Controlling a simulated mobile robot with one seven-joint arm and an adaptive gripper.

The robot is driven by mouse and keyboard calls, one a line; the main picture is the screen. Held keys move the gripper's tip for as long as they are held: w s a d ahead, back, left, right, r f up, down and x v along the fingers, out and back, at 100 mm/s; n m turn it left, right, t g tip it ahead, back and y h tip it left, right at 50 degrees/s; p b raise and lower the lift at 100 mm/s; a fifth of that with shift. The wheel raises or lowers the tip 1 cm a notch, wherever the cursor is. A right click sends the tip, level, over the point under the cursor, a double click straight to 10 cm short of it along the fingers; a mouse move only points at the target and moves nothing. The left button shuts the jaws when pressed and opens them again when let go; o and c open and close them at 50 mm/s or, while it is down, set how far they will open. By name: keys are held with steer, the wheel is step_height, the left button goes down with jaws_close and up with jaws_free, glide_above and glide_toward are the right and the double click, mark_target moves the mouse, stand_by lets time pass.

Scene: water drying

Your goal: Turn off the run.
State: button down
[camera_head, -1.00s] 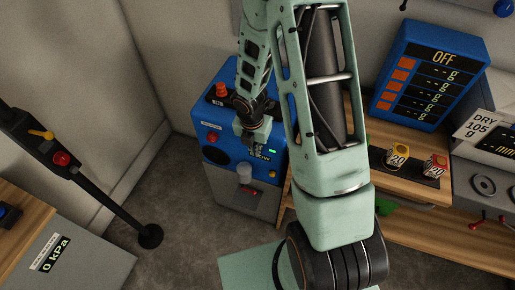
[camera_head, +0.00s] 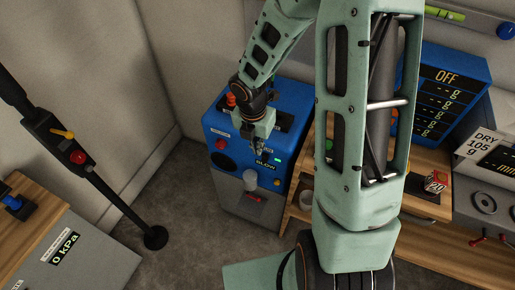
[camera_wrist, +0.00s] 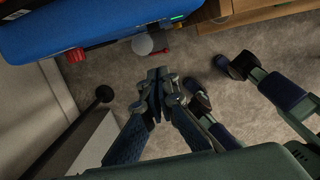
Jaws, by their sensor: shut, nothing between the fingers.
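The blue machine (camera_head: 236,157) stands on the floor at the middle of the head view. Its front has a red button (camera_head: 221,144), a lit display reading BLOW (camera_head: 265,163), a small green light (camera_head: 278,160) and a yellow button (camera_head: 277,182). My gripper (camera_head: 258,150) is at the machine's upper front, just above the display. Contact cannot be told. In the wrist view my gripper (camera_wrist: 158,76) is shut and empty, with the blue machine (camera_wrist: 100,22) beyond its tips and the red button (camera_wrist: 75,55) off to the left.
A pale cylinder (camera_head: 250,180) and red switch (camera_head: 255,198) are low on the machine's front. A black stand (camera_head: 100,185) is at left. Floor between is clear.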

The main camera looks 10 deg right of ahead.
mark_target(265, 157)
steer(key=shift+f, duration=0.1)
steer(key=f+b, duration=0.1)
steer(key=b, duration=0.6)
steer(key=shift+f+b, duration=0.3)
steer(key=shift+s+a+r+g+y+b, duration=0.1)
steer(key=shift+a+r+g+y+b, duration=0.15)
steer(key=shift+b, duration=0.25)
steer(key=shift+d, duration=0.1)
steer(key=w+d+f+b, duration=0.1)
steer(key=w+f, duration=0.1)
steer(key=f, duration=0.3)
steer(key=w+d+f+b, duration=0.1)
steer(key=f+b, duration=0.1)
steer(key=f, duration=0.3)
steer(key=shift+w+d+f, duration=0.35)
steer(key=shift+f, duration=0.05)
